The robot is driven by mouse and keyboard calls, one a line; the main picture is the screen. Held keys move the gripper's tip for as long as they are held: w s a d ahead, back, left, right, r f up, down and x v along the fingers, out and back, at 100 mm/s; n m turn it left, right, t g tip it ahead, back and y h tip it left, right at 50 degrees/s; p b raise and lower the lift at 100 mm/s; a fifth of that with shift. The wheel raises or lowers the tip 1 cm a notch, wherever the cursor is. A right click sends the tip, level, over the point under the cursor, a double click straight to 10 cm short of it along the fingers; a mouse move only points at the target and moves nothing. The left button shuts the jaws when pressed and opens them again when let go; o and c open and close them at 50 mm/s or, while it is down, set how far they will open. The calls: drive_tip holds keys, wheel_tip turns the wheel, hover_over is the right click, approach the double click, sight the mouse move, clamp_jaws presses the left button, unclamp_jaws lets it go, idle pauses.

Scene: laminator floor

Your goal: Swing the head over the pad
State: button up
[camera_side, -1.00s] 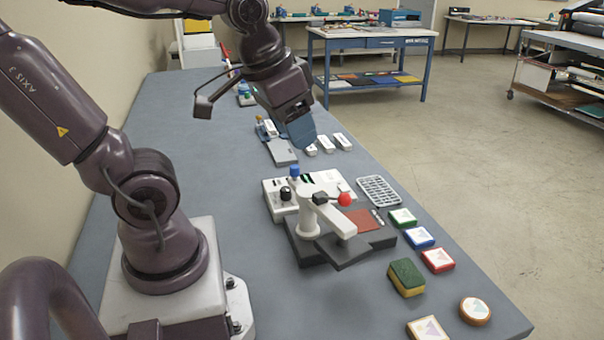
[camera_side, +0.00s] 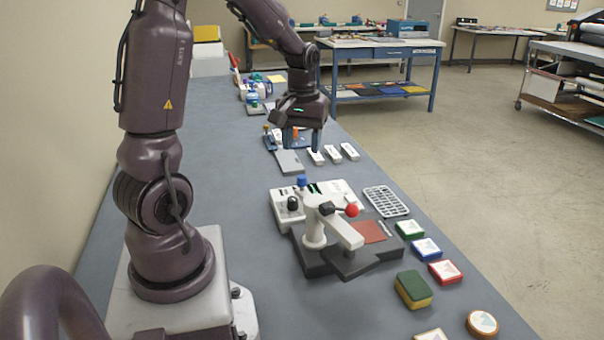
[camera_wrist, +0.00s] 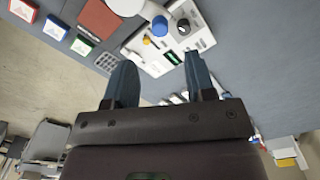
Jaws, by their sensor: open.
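The press stands mid-table in the side view, with a dark base (camera_side: 348,264) and a white swing head (camera_side: 345,235). A red ball (camera_side: 352,210) tops the head's handle. The head points toward the front right, beside the reddish-brown pad (camera_side: 369,232) rather than over it. The pad (camera_wrist: 100,18) also shows at the top of the wrist view, near the cut-off white head (camera_wrist: 125,5). My gripper (camera_side: 302,143) is beyond the press, pointing down above the table. In the wrist view its two fingers (camera_wrist: 161,62) are apart with nothing between them.
A control box (camera_side: 284,206) with blue and black knobs adjoins the press. A grey grid tray (camera_side: 386,201), several coloured blocks and a sponge (camera_side: 413,290) line the right table edge. White bars (camera_side: 333,154) lie near my gripper. The table left of the press is clear.

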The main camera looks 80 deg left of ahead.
sight(302, 176)
wheel_tip(302, 176, down, 8)
drive_tip(key=shift+r, duration=0.1)
drive_tip(key=shift+c, duration=0.4)
clamp_jaws()
